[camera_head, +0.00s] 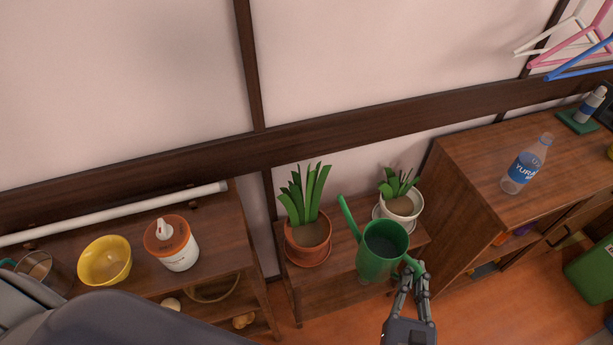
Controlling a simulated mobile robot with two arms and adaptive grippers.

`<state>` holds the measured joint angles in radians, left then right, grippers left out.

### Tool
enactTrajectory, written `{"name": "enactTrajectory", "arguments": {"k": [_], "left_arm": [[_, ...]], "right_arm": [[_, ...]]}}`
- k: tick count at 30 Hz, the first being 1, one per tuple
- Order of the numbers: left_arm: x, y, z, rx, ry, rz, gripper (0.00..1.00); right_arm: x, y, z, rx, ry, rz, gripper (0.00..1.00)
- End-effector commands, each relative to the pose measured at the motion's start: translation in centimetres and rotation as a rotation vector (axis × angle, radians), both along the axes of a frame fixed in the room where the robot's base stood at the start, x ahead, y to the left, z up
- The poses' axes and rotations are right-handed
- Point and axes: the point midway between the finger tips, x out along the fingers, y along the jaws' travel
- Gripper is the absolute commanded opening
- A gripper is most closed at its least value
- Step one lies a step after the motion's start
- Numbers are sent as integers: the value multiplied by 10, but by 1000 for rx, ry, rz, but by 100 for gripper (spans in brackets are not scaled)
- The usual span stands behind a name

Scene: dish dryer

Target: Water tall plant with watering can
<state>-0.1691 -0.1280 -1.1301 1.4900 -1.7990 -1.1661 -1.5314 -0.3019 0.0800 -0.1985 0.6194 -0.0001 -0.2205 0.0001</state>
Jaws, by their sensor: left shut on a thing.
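The tall plant (308,198) has long upright leaves and grows in a terracotta pot with a saucer on a low wooden stand (340,268). The green watering can (378,262) is in front of the stand's right part. Its spout points up and left, to the right of the tall plant and apart from its leaves in the picture. My left gripper (412,272) is shut on the can's handle at the can's right side. The can's height above the stand is hard to tell. My right gripper is not in view.
A shorter plant (402,200) in a white pot stands just behind the can. A wooden cabinet (470,190) with a water bottle (525,168) stands to the right. A left shelf holds a yellow bowl (105,262) and an orange-topped container (175,250).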

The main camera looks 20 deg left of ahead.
Motion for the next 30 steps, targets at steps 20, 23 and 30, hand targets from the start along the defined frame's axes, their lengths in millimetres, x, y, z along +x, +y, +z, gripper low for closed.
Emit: {"name": "enactTrajectory", "arguments": {"k": [20,23,30], "left_arm": [[8,14,58,-200,116,-19,0],[11,18,69,-244,142,-21,0],[18,29,91,-340,201,-22,0]], "right_arm": [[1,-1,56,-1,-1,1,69],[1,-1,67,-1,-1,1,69],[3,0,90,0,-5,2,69]]}}
